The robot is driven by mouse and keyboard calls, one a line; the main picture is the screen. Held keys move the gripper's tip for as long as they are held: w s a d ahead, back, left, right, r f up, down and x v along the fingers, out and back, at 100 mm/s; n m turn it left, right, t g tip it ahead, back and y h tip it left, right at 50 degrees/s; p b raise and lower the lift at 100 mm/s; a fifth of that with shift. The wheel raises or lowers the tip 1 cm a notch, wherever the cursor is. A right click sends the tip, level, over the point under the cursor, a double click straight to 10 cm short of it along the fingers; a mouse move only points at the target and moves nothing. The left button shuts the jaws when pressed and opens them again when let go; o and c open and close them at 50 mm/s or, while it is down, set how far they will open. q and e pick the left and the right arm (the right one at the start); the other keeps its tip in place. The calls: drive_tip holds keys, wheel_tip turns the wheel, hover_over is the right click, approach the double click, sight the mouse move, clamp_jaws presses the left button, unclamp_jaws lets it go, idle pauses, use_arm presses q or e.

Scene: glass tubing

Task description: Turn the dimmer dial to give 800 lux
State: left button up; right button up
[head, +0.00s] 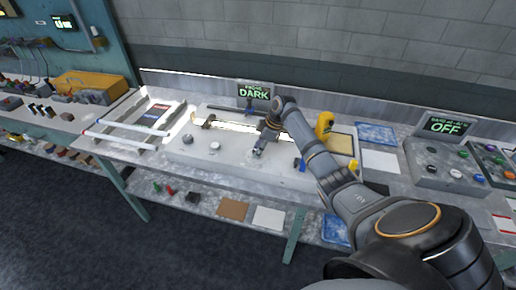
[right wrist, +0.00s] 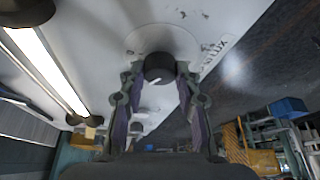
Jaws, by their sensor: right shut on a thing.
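My right gripper (head: 259,150) reaches down to the pale panel (head: 230,165) on the bench. In the right wrist view its two fingers (right wrist: 160,85) stand on either side of a round black dial (right wrist: 158,66) and are shut on it. A white pointer line shows on the dial's face. The dial sits on a round pale plate with lettering that seems to read LUX. In the head view the gripper largely hides the dial. A small display (head: 254,90) behind the panel reads DARK in green. My left gripper is not in view.
A lit tube (head: 235,125) lies across the back of the panel and also shows in the right wrist view (right wrist: 45,70). A black knob (head: 187,139) and a white knob (head: 214,146) are to the left. A yellow bottle (head: 324,125) stands close to my right arm. Another display (head: 446,126) reads OFF.

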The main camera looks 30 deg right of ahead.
drive_tip(key=m+p, duration=0.2)
drive_tip(key=p, duration=0.1)
drive_tip(key=shift+r+t+h, duration=0.3)
drive_tip(key=shift+t, duration=0.1)
drive_tip(key=m+p, duration=0.2)
drive_tip(key=shift+a+m+t+h+p, duration=0.1)
drive_tip(key=shift+m+t+h+p, duration=0.2)
drive_tip(key=shift+h+p, duration=0.1)
drive_tip(key=shift+f+m+p, duration=0.15)
drive_tip(key=shift+m+p, duration=0.15)
drive_tip(key=shift+m, duration=0.1)
drive_tip(key=o, duration=1.2)
drive_tip(key=shift+f, duration=0.1)
drive_tip(key=shift+c, duration=0.2)
drive_tip(key=shift+s, duration=0.1)
